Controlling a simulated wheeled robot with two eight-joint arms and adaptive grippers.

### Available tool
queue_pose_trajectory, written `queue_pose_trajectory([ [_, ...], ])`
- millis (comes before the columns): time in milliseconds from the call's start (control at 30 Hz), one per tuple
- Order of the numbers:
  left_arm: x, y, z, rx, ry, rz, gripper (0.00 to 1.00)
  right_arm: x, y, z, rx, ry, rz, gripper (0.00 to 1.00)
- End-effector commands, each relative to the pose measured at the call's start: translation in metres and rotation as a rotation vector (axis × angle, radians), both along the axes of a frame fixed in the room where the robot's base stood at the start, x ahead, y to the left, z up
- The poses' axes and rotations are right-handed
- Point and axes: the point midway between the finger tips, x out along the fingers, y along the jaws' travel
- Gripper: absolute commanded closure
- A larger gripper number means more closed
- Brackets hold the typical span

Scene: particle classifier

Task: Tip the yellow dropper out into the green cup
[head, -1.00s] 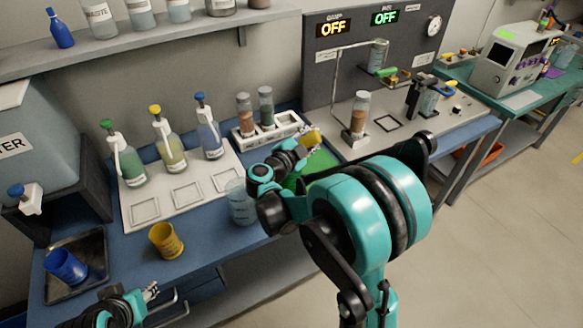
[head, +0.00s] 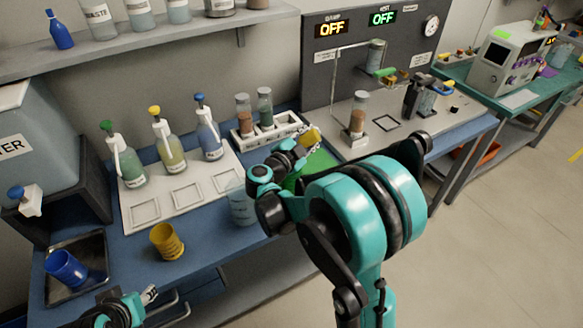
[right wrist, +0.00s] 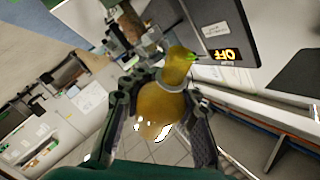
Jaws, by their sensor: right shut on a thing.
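My right gripper (head: 303,140) is shut on the yellow dropper (head: 311,137), holding it above the bench. In the right wrist view the dropper (right wrist: 160,103) shows between the fingers as a rounded yellow body with a grey collar and a narrower yellow end. A small bright green patch (right wrist: 190,57) shows at that end; I cannot tell what it belongs to. In the head view a bright green surface (head: 318,160) lies beneath the gripper, partly hidden by my arm. I cannot make out a green cup for certain. My left gripper (head: 149,293) is low at the left, its opening unclear.
A yellow cup (head: 167,241) and a clear beaker (head: 241,206) stand near the front edge. A blue cup (head: 66,267) lies tilted on a dark tray (head: 88,287). Several bottles stand on a white board (head: 150,213). A white rack (head: 277,130) holds two vials behind my right gripper.

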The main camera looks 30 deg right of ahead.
Motion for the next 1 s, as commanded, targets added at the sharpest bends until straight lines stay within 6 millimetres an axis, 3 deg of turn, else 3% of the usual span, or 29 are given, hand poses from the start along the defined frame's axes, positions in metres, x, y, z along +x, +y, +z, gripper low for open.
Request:
queue_pose_trajectory([
  [1000, 0.0, 0.0, 0.0, 0.0, 0.0, 0.0, 0.6, 0.0029, -0.0064, 0.0029, -0.043, 0.021, 0.002, 0.93],
])
